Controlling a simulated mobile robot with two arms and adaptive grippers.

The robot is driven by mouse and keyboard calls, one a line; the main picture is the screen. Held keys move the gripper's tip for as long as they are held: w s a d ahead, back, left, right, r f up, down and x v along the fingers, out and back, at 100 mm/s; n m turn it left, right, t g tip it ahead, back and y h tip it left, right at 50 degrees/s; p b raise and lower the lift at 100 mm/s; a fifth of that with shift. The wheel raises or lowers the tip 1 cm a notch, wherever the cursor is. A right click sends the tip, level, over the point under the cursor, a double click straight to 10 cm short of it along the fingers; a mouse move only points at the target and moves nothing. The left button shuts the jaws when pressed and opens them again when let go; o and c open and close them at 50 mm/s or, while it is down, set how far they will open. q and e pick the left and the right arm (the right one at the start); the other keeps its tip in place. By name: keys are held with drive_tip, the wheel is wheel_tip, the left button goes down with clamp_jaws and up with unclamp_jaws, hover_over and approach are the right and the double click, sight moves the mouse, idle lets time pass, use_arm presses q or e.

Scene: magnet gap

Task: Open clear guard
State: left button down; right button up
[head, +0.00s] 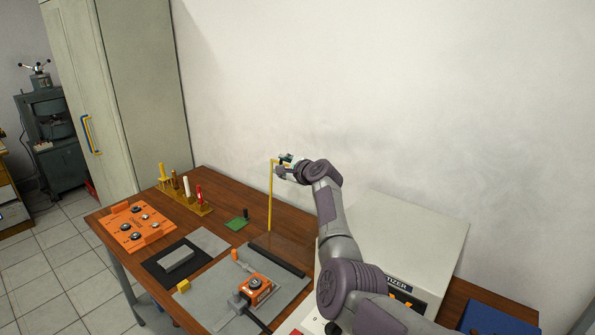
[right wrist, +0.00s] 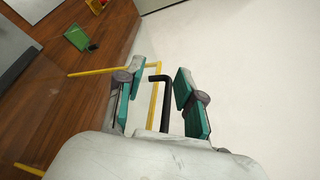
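The clear guard shows mainly by its yellow edging (head: 270,195), which stands upright at the back of the table in the head view. In the right wrist view its yellow frame (right wrist: 105,70) runs from the left toward the fingers. The clear panel itself is hard to make out. A black bent handle (right wrist: 152,105) shows between the fingers of my right gripper (right wrist: 158,92). The green-padded fingers are open, with gaps visible on both sides of the handle. In the head view my right gripper (head: 285,167) is at the top of the yellow edging, small and partly hidden. My left gripper is out of view.
An orange panel with knobs (head: 138,228), a rack of coloured sticks (head: 186,203) and a green board (head: 236,223) are on the wooden table. An orange-topped device (head: 256,288) sits on a grey plate. A large pale cabinet (head: 405,240) is right of my arm.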

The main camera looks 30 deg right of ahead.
drive_tip(key=v, duration=1)
